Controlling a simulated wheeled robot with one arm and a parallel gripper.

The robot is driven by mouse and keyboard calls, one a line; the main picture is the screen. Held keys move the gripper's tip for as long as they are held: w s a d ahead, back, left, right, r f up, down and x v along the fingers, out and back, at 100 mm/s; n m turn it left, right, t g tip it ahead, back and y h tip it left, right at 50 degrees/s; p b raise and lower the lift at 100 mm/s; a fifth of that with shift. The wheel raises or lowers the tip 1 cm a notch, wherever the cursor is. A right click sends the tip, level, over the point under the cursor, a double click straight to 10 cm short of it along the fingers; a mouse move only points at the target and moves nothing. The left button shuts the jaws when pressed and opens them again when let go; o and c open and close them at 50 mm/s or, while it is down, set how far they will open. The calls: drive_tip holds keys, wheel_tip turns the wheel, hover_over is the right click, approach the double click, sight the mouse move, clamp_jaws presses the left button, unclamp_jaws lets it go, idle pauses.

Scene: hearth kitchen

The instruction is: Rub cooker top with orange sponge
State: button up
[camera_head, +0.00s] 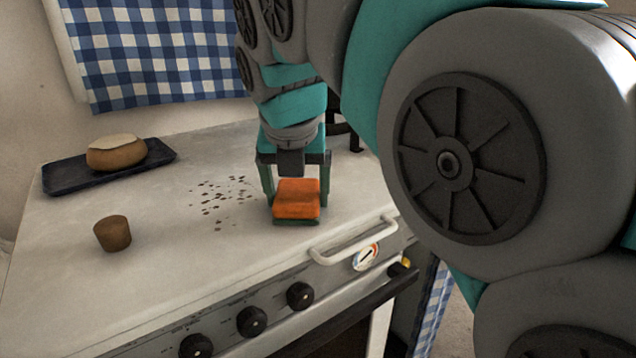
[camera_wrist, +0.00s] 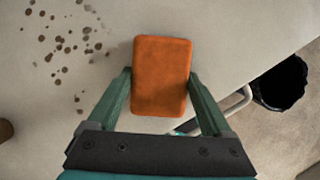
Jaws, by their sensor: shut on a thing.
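The orange sponge (camera_head: 297,197) is between the fingers of my gripper (camera_head: 296,200) at the right side of the cooker top (camera_head: 160,235). In the wrist view the sponge (camera_wrist: 161,75) sits between the two green fingers of my gripper (camera_wrist: 160,98), which are shut on it. The sponge is at or just above the surface; I cannot tell if it touches. A patch of dark brown spots (camera_head: 218,203) lies on the cooker top just left of the sponge. The spots also show at upper left in the wrist view (camera_wrist: 66,45).
A dark tray (camera_head: 70,176) with a round loaf-like item (camera_head: 116,152) is at the back left. A small brown cup-shaped object (camera_head: 112,233) stands at the left front. A white rail (camera_head: 352,240) and knobs (camera_head: 251,321) line the front edge. A black bin (camera_wrist: 281,83) stands on the floor.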

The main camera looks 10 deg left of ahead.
sight(286, 206)
drive_tip(key=shift+s+d+f, duration=0.2)
drive_tip(key=shift+s+d, duration=0.55)
drive_tip(key=shift+d, duration=0.1)
drive_tip(key=shift+s+a, duration=1.05)
drive_tip(key=shift+s, duration=0.2)
drive_tip(key=shift+w+a+r, duration=0.2)
drive_tip(key=shift+w+a, duration=1)
drive_tip(key=shift+a, duration=0.2)
drive_tip(key=shift+w+a+f, duration=0.15)
drive_tip(key=shift+w+a, duration=1.25)
drive_tip(key=shift+a, duration=0.15)
drive_tip(key=shift+w+a+r, duration=0.15)
drive_tip(key=shift+w+a, duration=0.85)
drive_tip(key=shift+a, duration=0.15)
drive_tip(key=shift+w+a+r, duration=0.1)
drive_tip(key=shift+w+a, duration=0.85)
drive_tip(key=shift+a, duration=0.2)
